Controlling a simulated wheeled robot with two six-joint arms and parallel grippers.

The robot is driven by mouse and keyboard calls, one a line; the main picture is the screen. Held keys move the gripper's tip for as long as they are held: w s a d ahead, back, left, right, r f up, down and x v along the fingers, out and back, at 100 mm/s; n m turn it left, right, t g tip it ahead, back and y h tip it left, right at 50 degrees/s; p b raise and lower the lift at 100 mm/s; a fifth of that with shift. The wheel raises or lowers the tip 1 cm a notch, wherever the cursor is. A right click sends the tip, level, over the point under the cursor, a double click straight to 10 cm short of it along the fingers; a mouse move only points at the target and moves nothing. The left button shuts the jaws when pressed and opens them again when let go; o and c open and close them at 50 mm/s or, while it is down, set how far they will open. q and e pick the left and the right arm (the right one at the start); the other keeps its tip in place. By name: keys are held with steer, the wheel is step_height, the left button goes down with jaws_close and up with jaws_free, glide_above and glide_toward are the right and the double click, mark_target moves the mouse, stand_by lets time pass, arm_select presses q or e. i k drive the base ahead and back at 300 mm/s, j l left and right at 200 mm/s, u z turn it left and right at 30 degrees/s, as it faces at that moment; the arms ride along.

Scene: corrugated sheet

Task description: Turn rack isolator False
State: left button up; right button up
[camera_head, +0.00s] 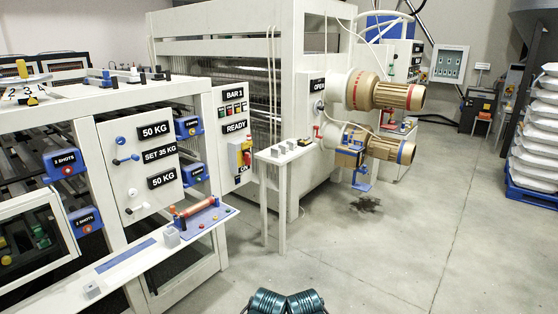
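No label that I can read says rack isolator, so I cannot tell for sure which part it is. A red and yellow rotary-type switch (245,154) sits on the white control panel (232,108) marked BAR 1 and READY. Its exact position is too small to read. Neither of my grippers is in view. Two teal and black parts of my own arms show at the bottom edge, well away from both.
A white bench (140,262) with a red roller fixture (195,207) runs along the left front. A small white table (286,151) stands before the large machine. A blue pallet (528,196) with white sacks stands at the right. The grey floor (375,255) between is clear.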

mark_target(246, 153)
steer(key=i, duration=2.25)
steer(key=i+j+z, duration=0.2)
steer(key=i, duration=0.6)
steer(key=l+z, duration=0.1)
steer(key=z, duration=0.15)
